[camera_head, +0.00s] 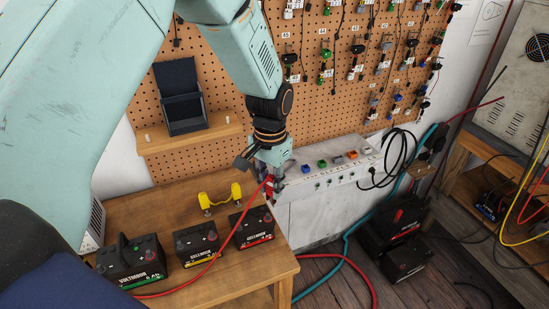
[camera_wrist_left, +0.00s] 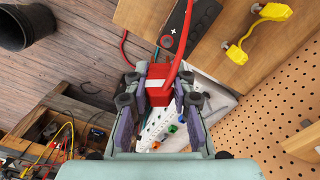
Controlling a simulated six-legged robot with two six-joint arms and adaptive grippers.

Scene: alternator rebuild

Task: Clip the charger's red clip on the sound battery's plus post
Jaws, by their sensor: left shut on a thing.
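My left gripper (camera_head: 268,186) is shut on the red clip (camera_wrist_left: 158,86), held over the right end of the wooden table. The clip's red cable runs down across the table between the batteries. Three black batteries stand there: one with a green stripe (camera_head: 133,262), one with a yellow stripe (camera_head: 197,244) and one with a red stripe (camera_head: 250,229), nearest the gripper. In the left wrist view a battery (camera_wrist_left: 201,20) with a plus mark and a post lies just beyond the clip, apart from it. I cannot tell which battery is sound. My right gripper is not in view.
A yellow double-ended tool (camera_head: 220,198) lies on the table (camera_head: 222,288) behind the batteries. A long grey bench unit (camera_head: 318,205) with coloured parts stands right of the gripper. A pegboard (camera_head: 215,75) rises behind. More batteries (camera_head: 402,250) and cables are on the floor.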

